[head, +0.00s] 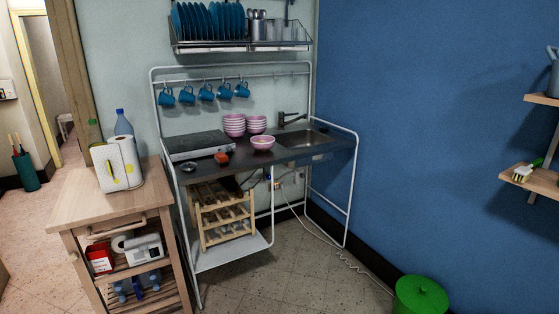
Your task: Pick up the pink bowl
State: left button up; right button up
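A single pink bowl (262,143) sits upright near the front edge of the dark counter (235,171), left of the sink. Behind it stand two stacks of pink bowls, a left stack (234,125) and a right stack (257,124). Neither of my grippers shows in the head view, and nothing touches the bowls.
A hotplate (199,145) and a small red object (222,158) are left of the bowl; the sink (303,138) is right. Blue mugs (206,93) hang above. A wooden cart (95,200) stands at left, a green bin (421,294) at lower right. Floor (290,270) in front is clear.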

aim_at(263, 144)
jog(key=i, duration=0.95)
jog(key=i+z, duration=0.1)
jog(key=i, duration=0.8)
jog(key=i+j, duration=0.2)
jog(key=i, duration=0.75)
jog(key=l+z, duration=0.05)
